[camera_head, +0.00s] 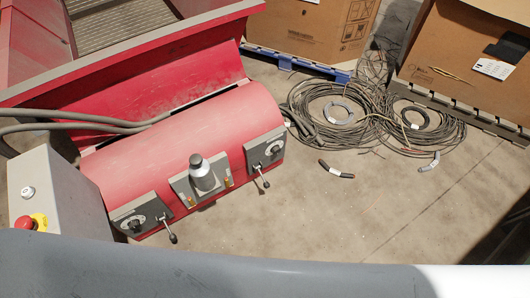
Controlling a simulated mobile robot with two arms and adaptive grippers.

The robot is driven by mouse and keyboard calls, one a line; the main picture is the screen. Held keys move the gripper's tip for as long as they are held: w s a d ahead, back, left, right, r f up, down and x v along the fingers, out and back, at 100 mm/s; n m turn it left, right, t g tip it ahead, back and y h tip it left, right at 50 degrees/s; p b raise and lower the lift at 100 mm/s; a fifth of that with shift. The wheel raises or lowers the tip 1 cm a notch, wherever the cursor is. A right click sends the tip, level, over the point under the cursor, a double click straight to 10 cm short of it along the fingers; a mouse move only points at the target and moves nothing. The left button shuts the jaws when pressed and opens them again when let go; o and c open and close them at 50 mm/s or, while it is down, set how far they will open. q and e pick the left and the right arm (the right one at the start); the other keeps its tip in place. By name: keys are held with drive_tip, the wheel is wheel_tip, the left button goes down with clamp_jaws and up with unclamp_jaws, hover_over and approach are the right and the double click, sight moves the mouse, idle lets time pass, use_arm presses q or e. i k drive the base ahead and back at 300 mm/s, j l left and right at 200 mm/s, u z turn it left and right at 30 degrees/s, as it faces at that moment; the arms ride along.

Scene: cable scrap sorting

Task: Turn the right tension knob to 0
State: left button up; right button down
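The right tension knob (272,149) is a small dark round knob on a grey panel at the right end of the red machine (165,130). The panel has a dial face, but its numbers are too small to read, so I cannot tell the setting. A short lever (262,177) sticks out below it. The left knob (133,224) sits on a similar panel at the machine's left end, with its own lever (168,230). Neither of my grippers is in view.
A grey bottle-shaped part (202,172) stands between the panels. A grey control box (55,190) with a red button (24,223) is at left. Cable coils (345,135) and cardboard boxes (310,25) lie behind right. A grey rounded arm-like shape (220,270) crosses the bottom. Floor at right is mostly clear.

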sight(276, 150)
drive_tip(key=i+u, duration=0.2)
drive_tip(key=u, duration=0.15)
drive_tip(key=i+l+u, duration=0.1)
drive_tip(key=u, duration=0.25)
drive_tip(key=i+l+u, duration=0.15)
drive_tip(key=u, duration=0.2)
drive_tip(key=i, duration=0.1)
